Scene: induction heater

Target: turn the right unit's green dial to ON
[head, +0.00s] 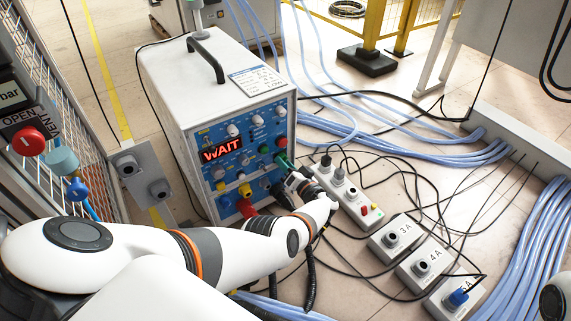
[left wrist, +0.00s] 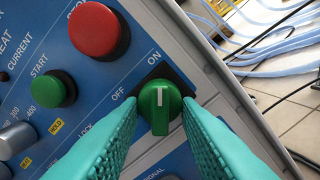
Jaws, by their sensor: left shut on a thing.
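The green dial (left wrist: 160,106) sits on the blue panel (left wrist: 75,120) of the unit, with OFF and ON labels beside it. In the left wrist view its white mark points up toward the ON label. My left gripper (left wrist: 159,116) has its two teal fingers around the dial, one on each side, shut on it. In the head view my left gripper (head: 287,170) reaches the lower right of the front panel, hiding most of the dial. The unit (head: 212,85) is a pale box with a handle and a red WAIT display (head: 221,149). My right gripper is not in view.
A red button (left wrist: 95,29) and a green START button (left wrist: 54,89) are near the dial. A power strip (head: 345,192) and several labelled grey boxes (head: 396,238) lie on the floor to the right. Blue hoses (head: 440,152) and black cables cover much floor. A mesh fence (head: 60,110) stands left.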

